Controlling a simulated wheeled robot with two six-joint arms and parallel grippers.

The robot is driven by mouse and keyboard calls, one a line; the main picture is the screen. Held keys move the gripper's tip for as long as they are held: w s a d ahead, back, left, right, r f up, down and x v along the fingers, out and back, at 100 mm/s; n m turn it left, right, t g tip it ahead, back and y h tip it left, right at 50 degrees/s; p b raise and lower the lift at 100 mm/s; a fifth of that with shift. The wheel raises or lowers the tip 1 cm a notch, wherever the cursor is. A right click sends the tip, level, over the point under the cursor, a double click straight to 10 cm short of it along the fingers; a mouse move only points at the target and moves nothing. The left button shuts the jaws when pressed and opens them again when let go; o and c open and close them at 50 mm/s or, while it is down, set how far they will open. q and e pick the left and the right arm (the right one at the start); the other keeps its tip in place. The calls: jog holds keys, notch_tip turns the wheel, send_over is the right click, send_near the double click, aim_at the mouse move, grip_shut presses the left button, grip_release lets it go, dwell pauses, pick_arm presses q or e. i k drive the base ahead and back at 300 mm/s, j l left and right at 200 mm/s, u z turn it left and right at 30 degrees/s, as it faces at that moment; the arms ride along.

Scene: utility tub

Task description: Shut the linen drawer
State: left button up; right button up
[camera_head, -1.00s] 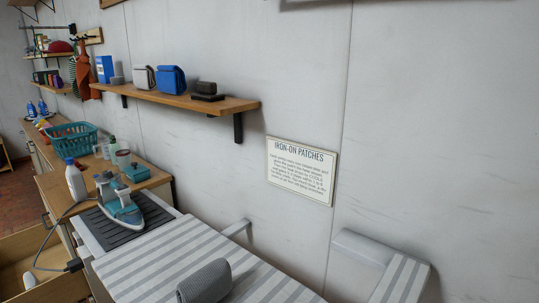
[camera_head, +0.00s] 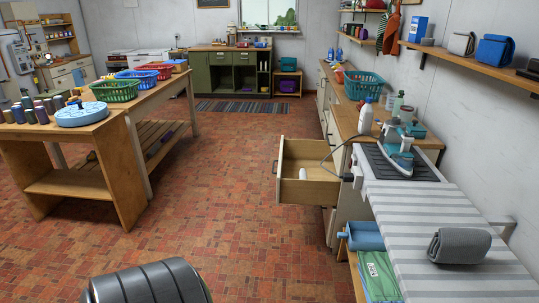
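An open drawer (camera_head: 309,190) sticks out to the left from the cabinet under the right-hand counter. Its front panel (camera_head: 279,170) faces left and carries a handle. A small white item (camera_head: 302,174) lies inside it. I cannot tell from a label that it is the linen drawer. Neither of my grippers shows in this view. A dark ribbed rounded shape at the bottom edge appears to be part of my own arm.
A striped ironing board (camera_head: 430,215) with an iron (camera_head: 399,152) and a rolled grey cloth (camera_head: 459,245) stands at the right. A wooden table (camera_head: 62,182) with baskets stands at the left. The brick floor (camera_head: 225,200) between is clear.

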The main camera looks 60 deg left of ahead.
aim_at(321, 187)
jog(key=k+j+u, duration=0.1)
jog(key=u, duration=1.05)
jog(key=i+j, duration=0.15)
jog(key=j, duration=0.2)
jog(key=i+j, duration=0.15)
jog(key=j, duration=0.2)
jog(key=i+j, duration=0.15)
jog(key=j, duration=0.2)
jog(key=i+j, duration=0.2)
jog(key=j, duration=0.15)
jog(key=i+j, duration=0.15)
jog(key=j, duration=0.2)
jog(key=i+j, duration=0.15)
jog(key=j, duration=0.2)
jog(key=u, duration=0.05)
